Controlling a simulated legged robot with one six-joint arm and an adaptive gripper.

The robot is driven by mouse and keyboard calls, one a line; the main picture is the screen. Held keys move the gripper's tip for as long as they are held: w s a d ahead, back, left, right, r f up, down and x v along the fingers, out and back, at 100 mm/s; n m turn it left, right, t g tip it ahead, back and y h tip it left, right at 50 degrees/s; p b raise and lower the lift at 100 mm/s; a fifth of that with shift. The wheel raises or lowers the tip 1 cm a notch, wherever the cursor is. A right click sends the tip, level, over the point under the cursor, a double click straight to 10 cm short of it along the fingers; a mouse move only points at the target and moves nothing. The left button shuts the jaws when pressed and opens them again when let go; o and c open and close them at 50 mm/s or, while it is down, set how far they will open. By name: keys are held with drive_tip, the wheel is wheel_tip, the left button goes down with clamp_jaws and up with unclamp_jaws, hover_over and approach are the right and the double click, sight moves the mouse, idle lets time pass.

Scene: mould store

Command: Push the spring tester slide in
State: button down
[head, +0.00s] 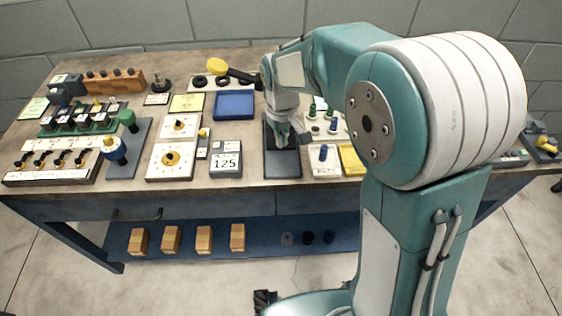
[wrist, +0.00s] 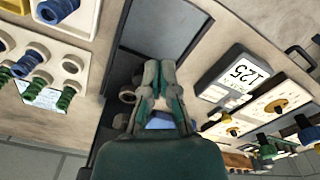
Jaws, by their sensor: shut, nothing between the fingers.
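A long dark device (head: 281,166) with a raised rim stands near the front of the bench, right of the display box reading 125. I take it to be the spring tester, though no label shows. In the wrist view it has a flat grey plate (wrist: 162,28) between dark side edges, and a round grey part (wrist: 127,96) beside my fingers. My gripper (head: 287,143) is over the device, fingers pointing down. In the wrist view my gripper (wrist: 159,66) has its fingertips together, empty, at the plate's edge. Contact cannot be told. My fingers hide the middle of the device.
The display box (head: 226,159) stands close left. A white pegboard with a blue peg (head: 323,152) and a yellow pad (head: 351,158) lie close right. A blue tray (head: 234,105) and a yellow-handled tool (head: 229,72) lie behind, left of my arm. Bare bench shows along the front edge.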

wheel_tip(320, 180, up, 6)
drive_tip(key=s, duration=0.2)
drive_tip(key=shift+s, duration=0.3)
idle(0.4)
idle(0.3)
drive_tip(key=s+d+r+m+t, duration=0.2)
drive_tip(key=s+d, duration=0.3)
drive_tip(key=s, duration=0.4)
drive_tip(key=s+d+r+m+t, duration=0.3)
drive_tip(key=s+d+r, duration=0.1)
drive_tip(key=s, duration=0.5)
drive_tip(key=shift+s+d+r+m+t, duration=0.15)
drive_tip(key=shift+d+m+t, duration=0.15)
drive_tip(key=shift+d, duration=0.45)
idle(1.2)
